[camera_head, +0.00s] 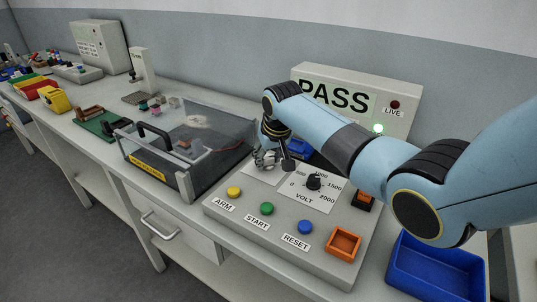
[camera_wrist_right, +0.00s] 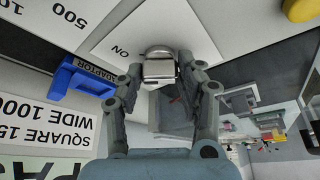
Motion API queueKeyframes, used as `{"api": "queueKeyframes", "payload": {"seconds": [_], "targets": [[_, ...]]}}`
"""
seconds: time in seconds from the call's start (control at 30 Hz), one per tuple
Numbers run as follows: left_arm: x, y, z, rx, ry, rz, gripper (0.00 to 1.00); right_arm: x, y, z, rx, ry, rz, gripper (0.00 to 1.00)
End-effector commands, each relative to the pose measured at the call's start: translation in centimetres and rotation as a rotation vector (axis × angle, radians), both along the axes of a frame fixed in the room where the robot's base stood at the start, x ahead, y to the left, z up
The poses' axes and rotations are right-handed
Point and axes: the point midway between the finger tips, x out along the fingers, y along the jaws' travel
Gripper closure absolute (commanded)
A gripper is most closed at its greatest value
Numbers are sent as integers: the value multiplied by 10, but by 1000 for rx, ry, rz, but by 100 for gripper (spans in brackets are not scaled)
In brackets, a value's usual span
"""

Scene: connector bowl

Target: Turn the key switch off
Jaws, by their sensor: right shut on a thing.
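The key switch (camera_wrist_right: 159,68) shows in the right wrist view as a silver metal piece on a pale plate with an "ON" label (camera_wrist_right: 122,51) beside it. My right gripper (camera_wrist_right: 160,76) has one finger on each side of it and is shut on it. In the head view my right gripper (camera_head: 268,158) is low over the back left of the grey control panel (camera_head: 285,224). There the fingers and arm hide most of the switch. I cannot tell its exact turn angle. My left gripper is in neither view.
The panel has a black voltage dial (camera_head: 314,182), a yellow button (camera_head: 234,191), a green button (camera_head: 267,209), a blue button (camera_head: 305,227) and an orange square frame (camera_head: 344,244). A clear-lidded box (camera_head: 185,180) stands close left. A PASS display (camera_head: 345,95) stands behind; a blue tray (camera_head: 435,275) is right.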

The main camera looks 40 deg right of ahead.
Motion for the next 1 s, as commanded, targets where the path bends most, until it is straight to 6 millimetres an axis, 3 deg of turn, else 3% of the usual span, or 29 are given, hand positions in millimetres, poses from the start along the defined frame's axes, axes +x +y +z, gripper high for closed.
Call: {"api": "queueKeyframes", "payload": {"seconds": [0.2,0.43,1.0], "targets": [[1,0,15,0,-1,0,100,0,-2,3,0,-1,183,96],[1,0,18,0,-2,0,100,1,-3,1,0,-1,401,96],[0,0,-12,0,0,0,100,2,-5,-2,0,-3,943,96]]}}
